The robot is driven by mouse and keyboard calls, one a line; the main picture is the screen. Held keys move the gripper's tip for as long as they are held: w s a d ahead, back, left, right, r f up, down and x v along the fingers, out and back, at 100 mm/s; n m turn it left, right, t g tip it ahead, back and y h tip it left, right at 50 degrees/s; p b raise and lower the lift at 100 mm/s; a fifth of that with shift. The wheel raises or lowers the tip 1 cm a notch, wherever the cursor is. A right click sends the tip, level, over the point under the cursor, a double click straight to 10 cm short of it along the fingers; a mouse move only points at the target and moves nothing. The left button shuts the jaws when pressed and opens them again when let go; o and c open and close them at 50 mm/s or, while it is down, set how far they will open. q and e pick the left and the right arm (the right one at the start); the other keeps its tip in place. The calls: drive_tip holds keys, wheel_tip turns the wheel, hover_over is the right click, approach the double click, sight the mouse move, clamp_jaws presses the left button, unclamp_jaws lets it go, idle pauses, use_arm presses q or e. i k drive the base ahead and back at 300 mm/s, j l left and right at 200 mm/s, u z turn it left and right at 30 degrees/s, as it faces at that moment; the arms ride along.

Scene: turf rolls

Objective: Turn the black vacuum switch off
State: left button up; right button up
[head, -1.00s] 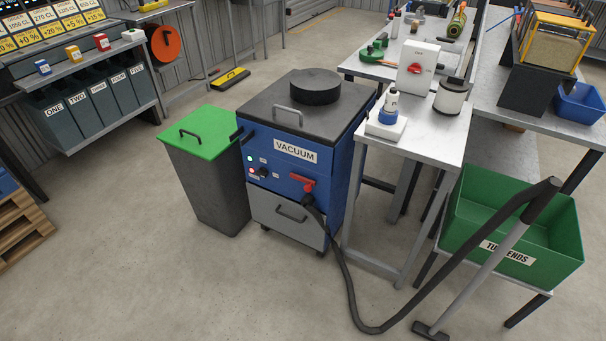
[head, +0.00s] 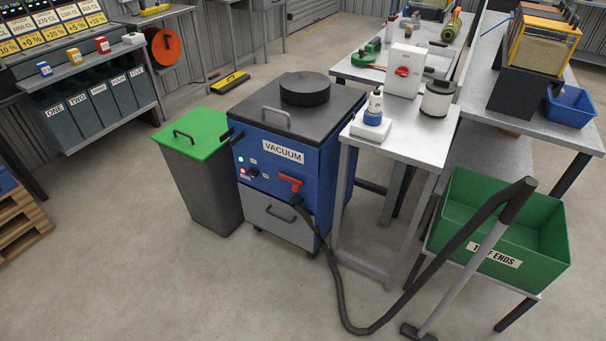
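The blue vacuum (head: 283,153) stands in the middle of the head view, with a dark grey top and a white VACUUM label. Its small black switch (head: 253,173) is on the left part of the front face, beside a green light (head: 240,159) and a red light (head: 242,170). The switch's exact position is too small to tell. A red handle (head: 290,183) sits to the right, above the hose connection. Neither of my grippers is in view.
A grey bin with a green lid (head: 192,135) stands close at the vacuum's left. A white-topped table (head: 411,145) is at its right. The black hose (head: 345,312) runs over the floor to a nozzle near the green crate (head: 465,217).

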sight(252, 172)
drive_tip(key=i+j, duration=1)
drive_tip(key=j, duration=0.2)
drive_tip(key=i+j+z, duration=0.1)
drive_tip(key=z, duration=0.25)
drive_tip(key=j+z, duration=0.3)
drive_tip(key=i+j+z, duration=0.15)
drive_tip(key=j, duration=0.3)
drive_tip(key=i+j+z, duration=0.2)
drive_tip(key=j, duration=0.25)
drive_tip(key=j+z, duration=0.15)
drive_tip(key=j, duration=1.65)
